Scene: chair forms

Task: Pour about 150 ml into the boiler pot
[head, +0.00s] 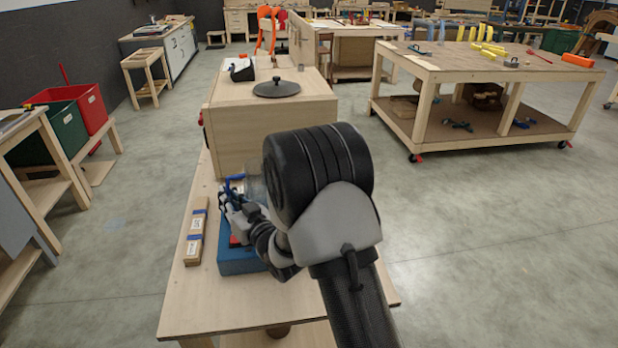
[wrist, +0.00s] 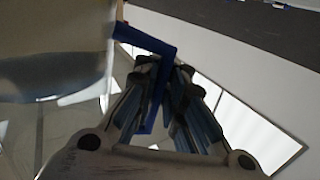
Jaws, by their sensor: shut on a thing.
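My gripper (head: 234,200) is shut on the blue handle (wrist: 166,60) of a clear jug (wrist: 55,50), close to the wooden box. In the head view the jug (head: 254,182) shows only partly as a see-through shape behind my arm. The wrist view shows the jug's wall at upper left, with the handle between my fingers (wrist: 165,85). How much liquid it holds is not clear. I cannot pick out the boiler pot for certain; my arm hides part of the bench.
A large wooden box (head: 240,130) stands at the bench's far end, with a black round lid (head: 276,89) on top. A blue block (head: 238,262) sits below my gripper. A wooden piece with blue bands (head: 196,230) lies left. The bench's front (head: 205,305) is mostly clear.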

